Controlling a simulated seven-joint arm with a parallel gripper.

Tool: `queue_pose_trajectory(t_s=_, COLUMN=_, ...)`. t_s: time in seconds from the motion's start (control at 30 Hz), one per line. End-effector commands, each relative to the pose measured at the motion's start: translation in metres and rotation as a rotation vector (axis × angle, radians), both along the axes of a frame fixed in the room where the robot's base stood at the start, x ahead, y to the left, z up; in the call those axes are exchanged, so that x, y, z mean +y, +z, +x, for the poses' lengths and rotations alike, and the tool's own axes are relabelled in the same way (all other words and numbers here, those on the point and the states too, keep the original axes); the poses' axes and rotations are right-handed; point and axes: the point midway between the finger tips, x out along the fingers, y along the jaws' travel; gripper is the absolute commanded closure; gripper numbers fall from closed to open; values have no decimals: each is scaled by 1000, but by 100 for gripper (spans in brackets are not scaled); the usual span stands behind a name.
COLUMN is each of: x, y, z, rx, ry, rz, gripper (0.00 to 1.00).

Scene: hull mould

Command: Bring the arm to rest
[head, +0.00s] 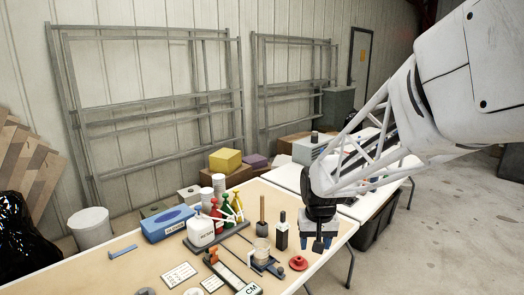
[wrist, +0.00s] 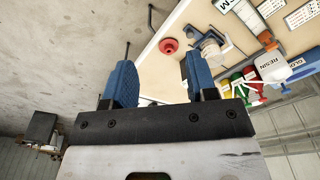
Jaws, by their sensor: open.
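My white arm reaches in from the upper right in the head view. My gripper (head: 318,246) hangs at the right end of the tan worktable (head: 98,275), over or close to its edge. In the wrist view my gripper (wrist: 158,78) shows two blue fingers spread apart with nothing between them. A red funnel-like piece (head: 298,263) lies on the table just left of my gripper. It also shows in the wrist view (wrist: 168,46), beyond the fingers and not touching them. How high my gripper is above the table is hard to tell.
A blue box (head: 168,224) lies farther left. A second white table (head: 283,177) stands behind. Bare concrete floor (head: 440,240) is on the right.

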Motion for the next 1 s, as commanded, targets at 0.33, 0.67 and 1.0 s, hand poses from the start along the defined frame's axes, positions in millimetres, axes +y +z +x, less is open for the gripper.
queue_pose_trajectory(t_s=0.33, x=-17, y=38, z=-70, rx=-36, ry=-5, rz=-1, gripper=48)
queue_pose_trajectory(t_s=0.67, x=-29, y=60, z=-138, rx=-69, ry=-8, rz=-4, gripper=48)
queue_pose_trajectory(t_s=1.0, x=-39, y=72, z=-207, rx=-103, ry=-10, rz=-8, gripper=48)
